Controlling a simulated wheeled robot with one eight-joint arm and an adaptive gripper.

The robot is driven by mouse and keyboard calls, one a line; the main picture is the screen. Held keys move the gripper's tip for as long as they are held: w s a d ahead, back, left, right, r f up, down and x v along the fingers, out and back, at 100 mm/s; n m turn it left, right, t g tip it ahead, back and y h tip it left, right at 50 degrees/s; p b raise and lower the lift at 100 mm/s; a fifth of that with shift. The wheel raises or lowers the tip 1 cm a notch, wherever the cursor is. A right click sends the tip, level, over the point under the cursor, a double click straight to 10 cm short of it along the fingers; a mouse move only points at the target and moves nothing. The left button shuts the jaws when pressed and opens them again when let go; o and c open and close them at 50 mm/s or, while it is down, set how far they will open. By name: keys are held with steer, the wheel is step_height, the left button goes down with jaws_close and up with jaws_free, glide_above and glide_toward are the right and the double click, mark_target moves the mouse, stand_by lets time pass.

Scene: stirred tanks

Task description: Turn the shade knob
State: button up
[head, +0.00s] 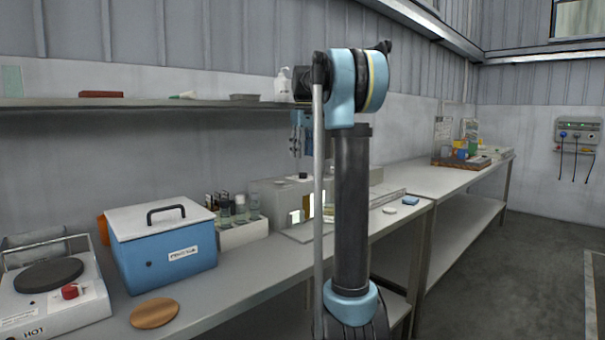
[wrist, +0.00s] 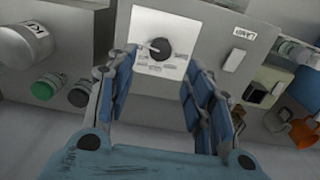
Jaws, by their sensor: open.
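The knob (wrist: 161,49), which I take for the shade knob, is round and black with a pale pointer toward the upper left. It sits on a white marked plate (wrist: 150,68) on a grey panel in the wrist view. My gripper (wrist: 160,75) is open, its blue-padded fingers apart on either side below the knob, with nothing between them. I cannot tell how far it is from the knob. In the head view my gripper (head: 297,142) hangs above the grey box (head: 275,192) on the bench, partly behind my arm.
A white switch (wrist: 235,60) beside a small label sits right of the knob. In the head view, a blue lidded box (head: 165,262) and a hot plate (head: 50,290) stand left; a shelf (head: 200,103) runs above the bench.

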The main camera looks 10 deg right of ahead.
mark_target(303, 175)
step_height(303, 175, down, 8)
steer(key=shift+r, duration=0.1)
stand_by(0.4)
steer(key=c, duration=1.1)
